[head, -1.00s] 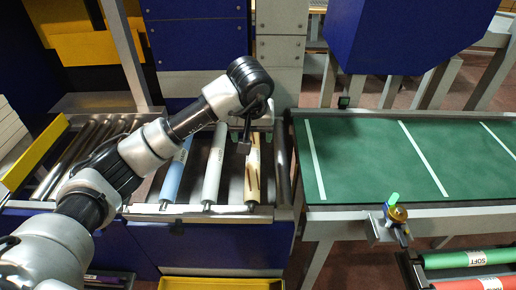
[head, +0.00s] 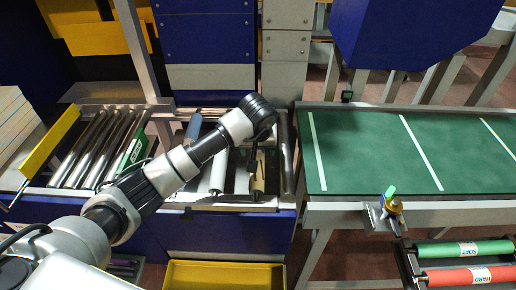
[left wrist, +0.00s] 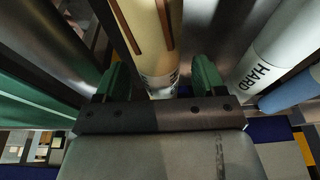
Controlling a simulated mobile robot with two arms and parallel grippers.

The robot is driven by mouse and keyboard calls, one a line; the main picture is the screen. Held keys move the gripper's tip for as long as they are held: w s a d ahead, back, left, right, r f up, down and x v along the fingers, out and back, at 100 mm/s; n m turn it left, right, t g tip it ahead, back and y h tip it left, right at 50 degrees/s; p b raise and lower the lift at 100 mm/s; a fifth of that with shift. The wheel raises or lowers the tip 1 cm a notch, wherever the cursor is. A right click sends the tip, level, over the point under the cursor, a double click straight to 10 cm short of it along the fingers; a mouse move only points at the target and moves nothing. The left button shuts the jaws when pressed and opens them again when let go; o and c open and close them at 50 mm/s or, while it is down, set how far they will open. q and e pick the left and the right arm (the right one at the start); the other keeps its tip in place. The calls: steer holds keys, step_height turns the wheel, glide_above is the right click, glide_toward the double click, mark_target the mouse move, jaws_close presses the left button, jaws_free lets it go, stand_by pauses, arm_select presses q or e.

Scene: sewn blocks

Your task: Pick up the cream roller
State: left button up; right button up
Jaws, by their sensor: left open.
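The cream roller (head: 259,178) lies in the roller rack left of the green belt, partly hidden by my left arm. In the left wrist view the cream roller (left wrist: 152,40) shows brown strips and a label near its end. My left gripper (left wrist: 161,78) is open, its two green fingers on either side of the roller's labelled end. I cannot tell whether they touch it. In the head view my left gripper (head: 253,160) is over that roller, mostly hidden by the wrist. My right gripper is not in view.
A white roller (head: 218,175) marked HARD (left wrist: 272,55) lies beside the cream one, with a blue roller (head: 193,128) beyond it. A green belt (head: 375,150) is at right. Green (head: 440,250) and red (head: 450,277) rollers lie at lower right. A yellow tray (head: 225,275) is below.

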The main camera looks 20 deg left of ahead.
arm_select(q)
steer(key=shift+c, duration=0.3)
steer(key=c, duration=1.2)
steer(key=shift+r, duration=0.1)
steer(key=shift+r, duration=0.15)
